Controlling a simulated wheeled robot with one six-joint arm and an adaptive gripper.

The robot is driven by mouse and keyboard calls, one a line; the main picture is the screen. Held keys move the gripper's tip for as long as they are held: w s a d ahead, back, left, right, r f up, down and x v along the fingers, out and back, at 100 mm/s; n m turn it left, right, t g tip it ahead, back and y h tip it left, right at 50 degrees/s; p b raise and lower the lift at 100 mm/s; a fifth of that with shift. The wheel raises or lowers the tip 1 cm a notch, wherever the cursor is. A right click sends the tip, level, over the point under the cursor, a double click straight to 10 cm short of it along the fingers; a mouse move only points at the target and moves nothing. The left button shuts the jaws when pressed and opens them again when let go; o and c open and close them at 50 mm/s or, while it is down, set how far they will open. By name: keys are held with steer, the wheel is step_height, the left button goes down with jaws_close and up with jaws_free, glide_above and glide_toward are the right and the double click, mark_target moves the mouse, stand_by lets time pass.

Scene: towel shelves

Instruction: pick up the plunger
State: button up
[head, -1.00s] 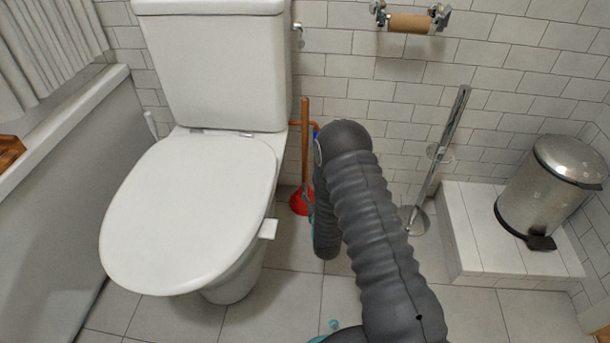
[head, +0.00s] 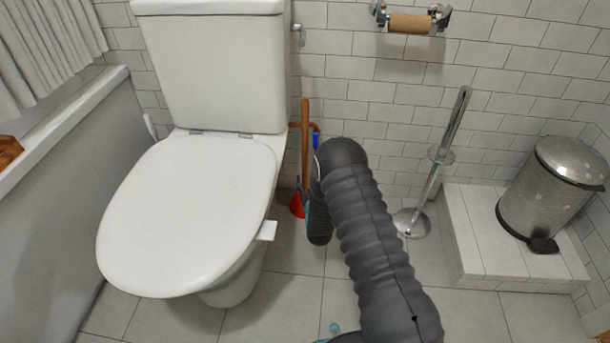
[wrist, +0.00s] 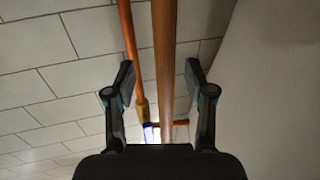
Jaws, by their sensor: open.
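The plunger (head: 305,135) stands beside the toilet near the tiled wall, with an upright brown wooden handle and a red cup (head: 297,206) at the floor. Part of the cup is hidden behind my arm and gripper. In the wrist view the plunger's handle (wrist: 165,50) runs between my two fingers. My gripper (wrist: 161,80) is open, with a gap visible on each side of the handle. In the head view my gripper is mostly hidden behind my dark arm.
The toilet (head: 185,210) stands close on the left of the plunger. An orange pipe with a yellow and blue fitting (wrist: 143,108) runs close to the handle. A metal brush stand (head: 412,222) and a pedal bin (head: 550,190) on a tiled step are to the right.

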mark_target(306, 174)
steer(key=shift+a+x, duration=0.15)
steer(key=shift+x, duration=0.95)
steer(key=shift+a+x, duration=0.1)
steer(key=shift+x, duration=1)
steer(key=shift+s, duration=0.1)
steer(key=shift+r, duration=0.1)
jaws_close()
